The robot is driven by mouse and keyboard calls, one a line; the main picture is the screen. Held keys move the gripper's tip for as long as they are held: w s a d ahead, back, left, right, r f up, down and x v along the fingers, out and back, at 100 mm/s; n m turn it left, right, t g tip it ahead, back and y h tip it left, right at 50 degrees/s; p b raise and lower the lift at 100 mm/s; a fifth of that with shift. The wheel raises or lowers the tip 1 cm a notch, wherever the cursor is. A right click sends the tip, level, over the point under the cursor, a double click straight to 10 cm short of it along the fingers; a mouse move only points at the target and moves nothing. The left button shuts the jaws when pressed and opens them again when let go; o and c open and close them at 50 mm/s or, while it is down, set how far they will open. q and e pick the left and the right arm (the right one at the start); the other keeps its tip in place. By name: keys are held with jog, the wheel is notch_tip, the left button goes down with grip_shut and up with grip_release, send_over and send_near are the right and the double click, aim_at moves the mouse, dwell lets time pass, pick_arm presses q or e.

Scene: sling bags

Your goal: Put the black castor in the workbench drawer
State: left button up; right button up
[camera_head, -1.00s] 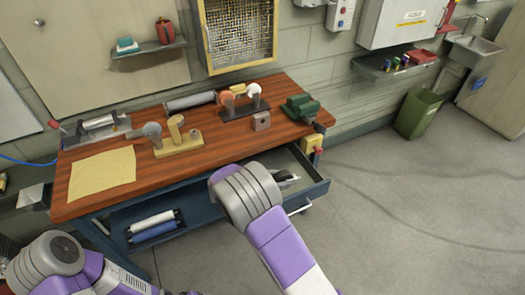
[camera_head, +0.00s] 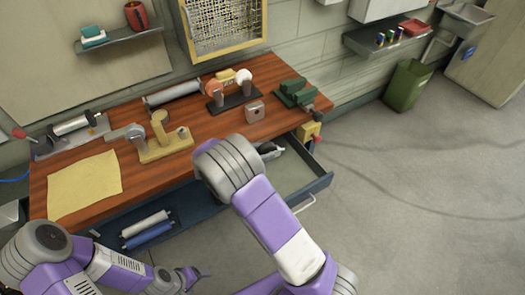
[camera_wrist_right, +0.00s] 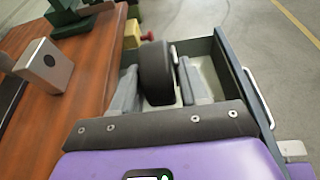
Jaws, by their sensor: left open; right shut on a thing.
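The black castor (camera_wrist_right: 156,72) is between the fingers of my right gripper (camera_wrist_right: 160,88) in the right wrist view, its wheel upright. The right gripper is shut on it. The workbench drawer (camera_head: 318,186) is pulled open at the bench's right end, and it shows in the right wrist view (camera_wrist_right: 232,92). The right gripper (camera_head: 269,151) is over the drawer's inside near the bench edge. My arm partly hides it in the head view; whether the castor touches the drawer floor I cannot tell. My left gripper (camera_head: 192,277) is open and empty, low in front of the bench.
The wooden bench top (camera_head: 215,125) carries a yellow sheet (camera_head: 85,185), a wooden stand (camera_head: 165,145), a grey block (camera_head: 254,111) and a green vise (camera_head: 295,93). Rolls (camera_head: 148,230) lie on the lower shelf. The floor right of the drawer is clear.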

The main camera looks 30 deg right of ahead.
jog(key=shift+f+b, duration=3.5)
jog(key=shift+f, duration=2.4)
jog(key=o, duration=1.7)
jog(key=shift+a, duration=0.1)
